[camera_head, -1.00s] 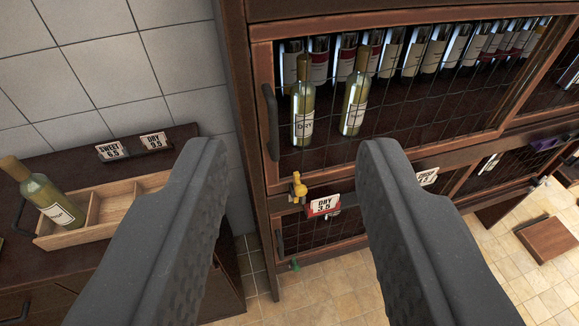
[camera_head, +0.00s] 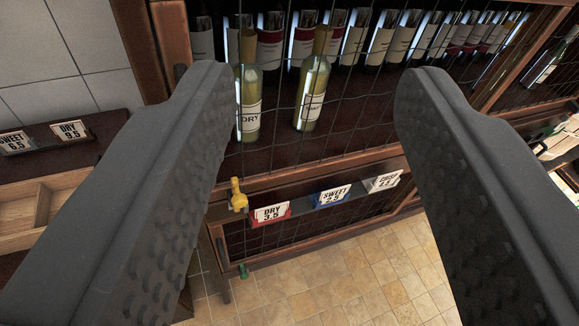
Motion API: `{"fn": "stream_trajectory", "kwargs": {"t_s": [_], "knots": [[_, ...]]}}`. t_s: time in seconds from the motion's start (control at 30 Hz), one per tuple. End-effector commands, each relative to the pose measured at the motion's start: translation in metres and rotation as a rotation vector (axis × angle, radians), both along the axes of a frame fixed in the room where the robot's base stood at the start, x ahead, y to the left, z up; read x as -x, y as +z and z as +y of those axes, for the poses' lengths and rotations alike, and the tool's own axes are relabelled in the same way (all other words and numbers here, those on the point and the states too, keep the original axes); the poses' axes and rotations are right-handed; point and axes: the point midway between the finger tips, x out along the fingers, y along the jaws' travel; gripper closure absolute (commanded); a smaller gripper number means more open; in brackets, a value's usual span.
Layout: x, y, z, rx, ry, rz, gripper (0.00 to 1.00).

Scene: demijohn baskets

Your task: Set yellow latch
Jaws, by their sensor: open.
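The yellow latch (camera_head: 238,195) sits on the wooden frame below the wire-mesh cabinet door, at the left end of a row of price tags. My gripper (camera_head: 305,80) is open and empty. Its two dark fingers reach up the left and right sides of the view, wide apart. The latch shows between the fingers, close to the left finger in the picture. Nothing in the view shows the gripper touching it.
Two pale bottles (camera_head: 313,95) stand behind the mesh, with a row of bottles behind them. Tags such as the red-edged DRY tag (camera_head: 271,213) line the rail. A green latch (camera_head: 243,271) is lower down. A wooden tray (camera_head: 45,205) lies at left; tiled floor (camera_head: 340,285) is clear below.

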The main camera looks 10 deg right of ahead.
Motion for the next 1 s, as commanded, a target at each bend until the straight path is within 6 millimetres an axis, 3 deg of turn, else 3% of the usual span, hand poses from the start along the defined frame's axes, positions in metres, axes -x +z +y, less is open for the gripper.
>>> {"fn": "stream_trajectory", "kwargs": {"t_s": [0.03,0.1,0.3,0.43,0.6,0.8,1.0], "knots": [[-0.017,-0.025,-0.011,0.041,-0.016,-0.005,0.56],[-0.037,-0.051,-0.022,0.099,-0.019,-0.03,0.56],[-0.078,-0.133,-0.038,0.233,0.041,-0.081,0.56],[-0.091,-0.194,-0.036,0.28,0.13,-0.106,0.56],[-0.088,-0.274,-0.025,0.273,0.269,-0.125,0.56],[-0.072,-0.333,-0.008,0.207,0.391,-0.149,0.56],[-0.064,-0.349,0.001,0.173,0.44,-0.169,0.56]]}}
